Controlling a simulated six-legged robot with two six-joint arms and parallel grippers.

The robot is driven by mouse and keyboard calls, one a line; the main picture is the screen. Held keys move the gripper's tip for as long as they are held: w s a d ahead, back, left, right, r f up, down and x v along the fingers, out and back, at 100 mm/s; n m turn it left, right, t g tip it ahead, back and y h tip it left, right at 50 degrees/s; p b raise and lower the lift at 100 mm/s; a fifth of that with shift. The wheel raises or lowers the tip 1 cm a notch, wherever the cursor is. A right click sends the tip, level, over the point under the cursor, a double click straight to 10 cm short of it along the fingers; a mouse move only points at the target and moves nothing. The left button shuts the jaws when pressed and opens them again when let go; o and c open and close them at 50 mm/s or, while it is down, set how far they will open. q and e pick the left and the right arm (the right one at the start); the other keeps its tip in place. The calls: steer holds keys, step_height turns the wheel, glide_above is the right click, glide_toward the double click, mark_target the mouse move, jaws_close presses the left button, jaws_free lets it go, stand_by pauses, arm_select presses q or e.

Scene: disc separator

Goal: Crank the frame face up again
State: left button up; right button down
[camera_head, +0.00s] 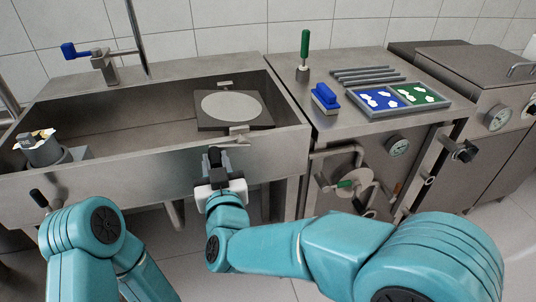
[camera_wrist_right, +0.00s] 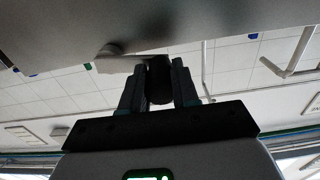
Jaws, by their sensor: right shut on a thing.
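The frame (camera_head: 206,124) is a dark square plate with a pale round disc (camera_head: 231,106) in it. It sits in the steel sink (camera_head: 120,130), nearly level, with the disc facing up. A light metal crank arm (camera_head: 237,141) shows at the sink's front wall. My right gripper (camera_head: 215,160) is shut on the dark crank handle in front of that wall. In the right wrist view, the jaws (camera_wrist_right: 159,88) stand on both sides of the dark handle (camera_wrist_right: 159,72), and the crank arm (camera_wrist_right: 125,62) runs left from it. My left arm shows at lower left, but its gripper is not visible.
A blue-handled tap (camera_head: 100,62) stands behind the sink. A grey holder (camera_head: 42,150) is at its left end. On the right counter are a blue brush (camera_head: 325,98), a green-handled tool (camera_head: 304,55), rods (camera_head: 370,76) and a tray (camera_head: 393,111). Gauges and handles project below.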

steer(key=shift+a+f, duration=0.1)
steer(key=shift+s+f+b, duration=0.1)
steer(key=shift+f+b, duration=0.45)
jaws_free()
steer(key=shift+r, duration=0.15)
stand_by(0.3)
steer(key=b+v, duration=0.2)
steer(key=v, duration=0.6)
